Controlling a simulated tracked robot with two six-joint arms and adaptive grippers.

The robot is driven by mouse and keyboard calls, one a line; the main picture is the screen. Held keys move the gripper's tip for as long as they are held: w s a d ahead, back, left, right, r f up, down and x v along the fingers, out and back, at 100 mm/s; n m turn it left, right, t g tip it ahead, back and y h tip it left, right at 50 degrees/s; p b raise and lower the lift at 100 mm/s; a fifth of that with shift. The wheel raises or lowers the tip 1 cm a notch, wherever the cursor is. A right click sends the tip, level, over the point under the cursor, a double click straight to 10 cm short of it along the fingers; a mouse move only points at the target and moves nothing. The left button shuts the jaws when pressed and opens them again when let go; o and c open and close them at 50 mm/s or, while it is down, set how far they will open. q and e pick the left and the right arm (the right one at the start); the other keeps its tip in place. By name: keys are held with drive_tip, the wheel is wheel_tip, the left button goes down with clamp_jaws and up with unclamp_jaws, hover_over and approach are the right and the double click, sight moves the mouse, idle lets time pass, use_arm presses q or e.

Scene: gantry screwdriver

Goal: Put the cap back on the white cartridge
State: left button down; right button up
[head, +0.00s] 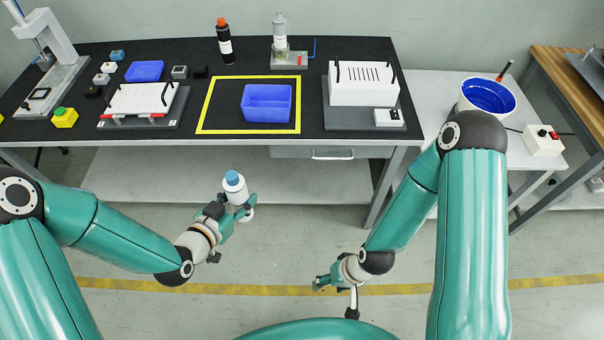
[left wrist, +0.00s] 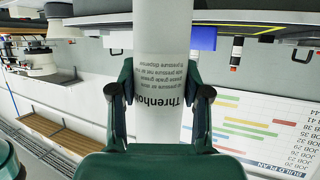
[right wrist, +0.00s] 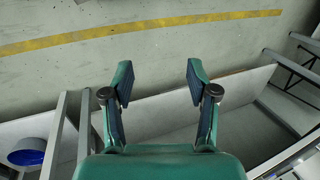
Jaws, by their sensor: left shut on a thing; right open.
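The white cartridge (head: 236,190) is held upright in front of the bench, with a blue round piece (head: 231,178) at its top. Whether that piece is a separate cap, I cannot tell. My left gripper (head: 241,209) is shut around the cartridge's body. In the left wrist view the white cartridge (left wrist: 162,60) stands between the fingers (left wrist: 160,105), its printed text upside down; its ends are out of that view. My right gripper (head: 322,282) is open and empty, low over the floor, and its spread fingers (right wrist: 160,85) show in the right wrist view.
The black bench holds a blue bin (head: 267,117) inside a yellow outline. Behind it stand a black bottle with an orange top (head: 224,42) and a grey-white bottle (head: 279,32) on a small stand. A white slotted block (head: 362,92) is at right. A blue-lined bucket (head: 487,97) stands farther right.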

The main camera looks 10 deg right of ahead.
use_arm(q)
drive_tip(key=w+a+r+n+t+y, duration=0.1)
drive_tip(key=w+a+n+y, duration=0.1)
drive_tip(key=a, duration=0.4)
drive_tip(key=w+a+r+n+t+y, duration=0.1)
drive_tip(key=w+a+r+n+y, duration=0.1)
drive_tip(key=a+n+y, duration=0.3)
drive_tip(key=a, duration=0.2)
drive_tip(key=shift+a+r+t+y, duration=0.15)
drive_tip(key=shift+a+t+y, duration=0.15)
use_arm(e)
drive_tip(key=shift+c, duration=0.4)
